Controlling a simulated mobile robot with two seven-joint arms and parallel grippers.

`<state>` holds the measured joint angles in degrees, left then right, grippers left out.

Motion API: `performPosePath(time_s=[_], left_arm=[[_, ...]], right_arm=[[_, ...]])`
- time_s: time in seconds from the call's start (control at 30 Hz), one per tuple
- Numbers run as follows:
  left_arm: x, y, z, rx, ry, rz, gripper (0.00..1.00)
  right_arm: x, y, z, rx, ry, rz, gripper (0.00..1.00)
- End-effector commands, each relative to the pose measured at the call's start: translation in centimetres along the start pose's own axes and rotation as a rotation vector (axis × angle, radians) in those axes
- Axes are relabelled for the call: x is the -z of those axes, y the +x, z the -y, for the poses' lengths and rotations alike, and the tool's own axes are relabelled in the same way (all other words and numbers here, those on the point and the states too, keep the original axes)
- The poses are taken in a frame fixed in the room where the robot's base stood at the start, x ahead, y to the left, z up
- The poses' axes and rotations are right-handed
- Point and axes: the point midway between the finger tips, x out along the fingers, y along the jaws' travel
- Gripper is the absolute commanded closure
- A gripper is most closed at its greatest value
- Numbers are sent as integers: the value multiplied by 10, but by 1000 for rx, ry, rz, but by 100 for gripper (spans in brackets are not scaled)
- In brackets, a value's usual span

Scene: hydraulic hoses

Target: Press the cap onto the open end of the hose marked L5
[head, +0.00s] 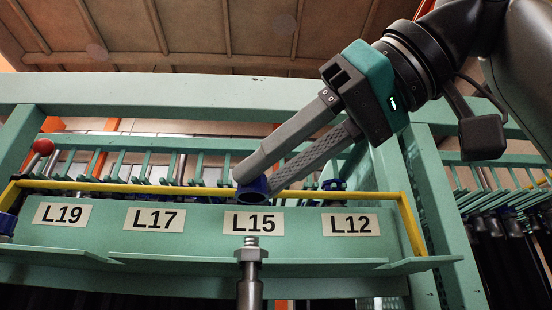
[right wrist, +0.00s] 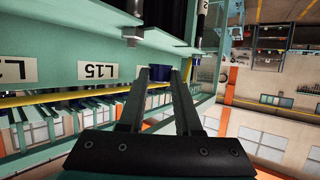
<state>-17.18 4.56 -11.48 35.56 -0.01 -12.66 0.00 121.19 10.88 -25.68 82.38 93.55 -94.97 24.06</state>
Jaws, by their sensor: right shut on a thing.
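My right gripper (head: 256,182) comes in from the upper right and is shut on a blue cap (head: 253,191), its open underside tilted toward the camera. The cap also shows between the fingertips in the right wrist view (right wrist: 158,75). The cap is in front of the yellow rail, just above the L15 label (head: 253,223). A grey hose end with a threaded tip (head: 250,250) stands upright below that label, apart from the cap. In the right wrist view a hose end (right wrist: 131,38) hangs near the L15 label. No label reading L5 is visible. My left gripper is not in view.
The green rack carries labels L19 (head: 62,213), L17 (head: 154,219) and L12 (head: 350,224). A yellow rail (head: 130,188) runs above them, with green slats behind. A green post (head: 420,220) stands at right.

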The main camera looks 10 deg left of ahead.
Motion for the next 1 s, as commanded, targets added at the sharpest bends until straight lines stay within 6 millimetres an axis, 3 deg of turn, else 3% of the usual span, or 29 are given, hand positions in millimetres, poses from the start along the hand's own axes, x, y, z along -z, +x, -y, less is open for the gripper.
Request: performPosePath(time_s=[1.0], left_arm=[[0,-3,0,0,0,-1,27]], right_arm=[[9,30,-41,1,2,1,100]])
